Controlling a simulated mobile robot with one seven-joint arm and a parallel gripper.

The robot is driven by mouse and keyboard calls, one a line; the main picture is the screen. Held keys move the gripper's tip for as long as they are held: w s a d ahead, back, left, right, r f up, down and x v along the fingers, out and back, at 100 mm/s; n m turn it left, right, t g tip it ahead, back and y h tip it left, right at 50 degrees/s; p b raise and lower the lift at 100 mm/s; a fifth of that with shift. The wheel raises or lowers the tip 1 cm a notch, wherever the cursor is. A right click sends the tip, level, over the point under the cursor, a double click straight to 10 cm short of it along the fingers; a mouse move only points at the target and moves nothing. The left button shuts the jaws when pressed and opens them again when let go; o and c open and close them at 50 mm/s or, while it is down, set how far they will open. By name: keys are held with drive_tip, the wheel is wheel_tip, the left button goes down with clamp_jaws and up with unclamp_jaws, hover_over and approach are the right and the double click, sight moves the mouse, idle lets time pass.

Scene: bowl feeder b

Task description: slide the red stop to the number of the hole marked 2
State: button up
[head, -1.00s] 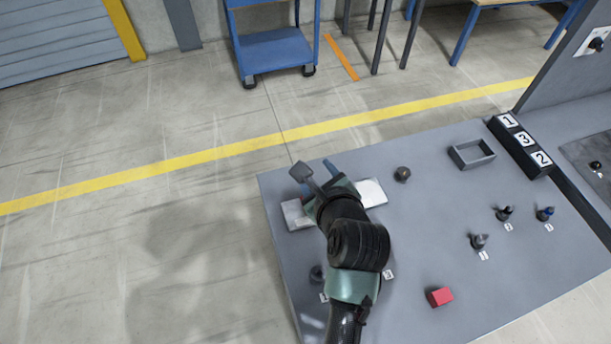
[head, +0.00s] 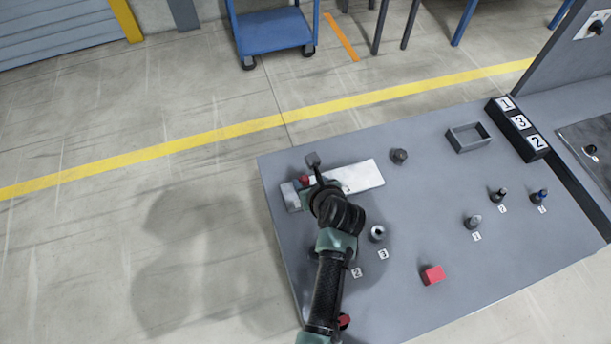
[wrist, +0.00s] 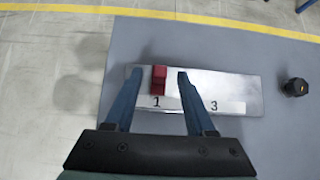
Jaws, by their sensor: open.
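The red stop (wrist: 158,80) sits on a pale metal rail (wrist: 235,88), directly above the number 1 on its white strip (wrist: 232,107). A 3 shows further right; my right finger hides the strip between them. My gripper (wrist: 158,76) is open, with one blue finger on each side of the stop and a gap on both sides. In the head view, the stop (head: 304,181) shows just left of my gripper (head: 316,172), near the left end of the rail (head: 362,175). A ring-shaped hole piece (head: 377,233) has a tag 3; a tag 2 (head: 357,272) lies beside my arm.
A dark knob (head: 399,156) stands right of the rail. Further right are an open grey tray (head: 484,145), a black block marked 1, 3, 2 (head: 520,132) and several tagged pegs (head: 473,222). The table's middle is clear.

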sight(306, 179)
drive_tip(key=shift+x, duration=1.85)
clamp_jaws()
